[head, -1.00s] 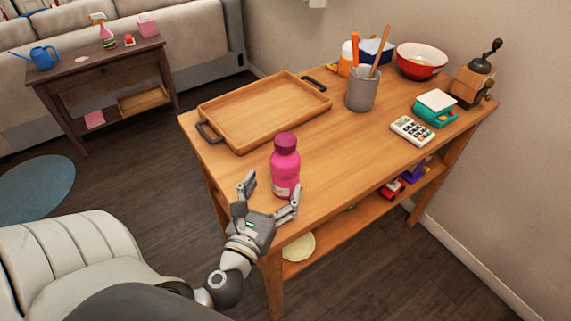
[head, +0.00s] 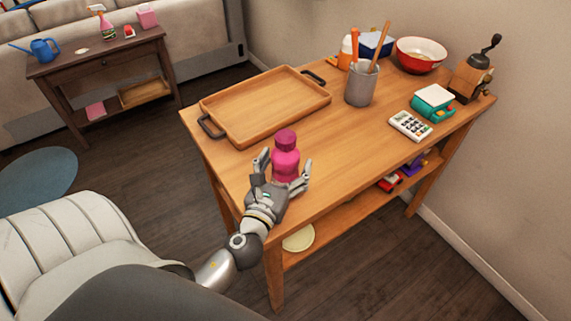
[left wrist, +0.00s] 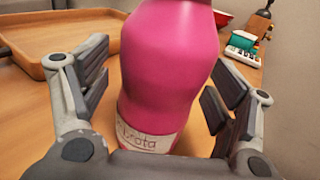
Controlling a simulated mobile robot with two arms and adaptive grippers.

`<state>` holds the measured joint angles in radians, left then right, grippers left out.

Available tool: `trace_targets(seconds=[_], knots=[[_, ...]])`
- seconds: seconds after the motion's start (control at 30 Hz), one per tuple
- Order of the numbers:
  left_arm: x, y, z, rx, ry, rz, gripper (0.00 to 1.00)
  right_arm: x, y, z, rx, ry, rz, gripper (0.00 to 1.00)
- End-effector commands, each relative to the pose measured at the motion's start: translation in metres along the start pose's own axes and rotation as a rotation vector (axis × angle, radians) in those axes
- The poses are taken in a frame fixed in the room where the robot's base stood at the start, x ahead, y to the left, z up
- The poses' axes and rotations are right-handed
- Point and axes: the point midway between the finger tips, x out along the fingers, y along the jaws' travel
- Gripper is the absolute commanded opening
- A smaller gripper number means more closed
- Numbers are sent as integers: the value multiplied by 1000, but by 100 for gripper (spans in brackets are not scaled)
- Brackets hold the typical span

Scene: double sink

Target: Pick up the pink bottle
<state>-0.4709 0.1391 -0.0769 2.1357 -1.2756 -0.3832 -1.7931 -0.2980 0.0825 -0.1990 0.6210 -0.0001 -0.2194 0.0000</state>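The pink bottle (head: 285,158) stands upright on the wooden table, near its front left corner. It has a darker cap. In the left wrist view the bottle (left wrist: 166,70) fills the middle, with a white label low on it. My left gripper (head: 284,170) is at the bottle, its fingers on either side. The bottle's base is hidden behind the gripper. My right gripper is not in view.
A wooden tray (head: 213,102) with dark handles lies just behind the bottle. A grey utensil cup (head: 360,88), a calculator (head: 410,125), a teal scale (head: 433,107), a red bowl (head: 421,62) and a grinder (head: 470,80) stand farther right. The tabletop right of the bottle is clear.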

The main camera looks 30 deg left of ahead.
Motion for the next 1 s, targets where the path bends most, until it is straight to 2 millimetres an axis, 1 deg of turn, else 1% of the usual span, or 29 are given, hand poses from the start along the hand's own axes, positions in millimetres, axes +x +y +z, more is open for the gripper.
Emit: trace_targets(seconds=[0.03,0.3,0.37,0.57,0.73,0.87,0.97,1.0], knots=[[0,0,0,0,0,0,73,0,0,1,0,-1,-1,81],[0,0,0,0,0,0,38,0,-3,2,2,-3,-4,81],[0,0,0,0,-1,0,32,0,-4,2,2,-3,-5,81],[0,0,1,0,-1,0,32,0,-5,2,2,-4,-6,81],[0,0,7,0,-2,-1,32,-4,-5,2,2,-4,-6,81],[0,0,21,0,-4,-1,32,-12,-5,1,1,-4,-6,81],[0,0,37,0,-4,-2,32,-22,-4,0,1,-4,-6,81],[-3,6,43,4,-3,-1,32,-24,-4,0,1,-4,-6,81]])
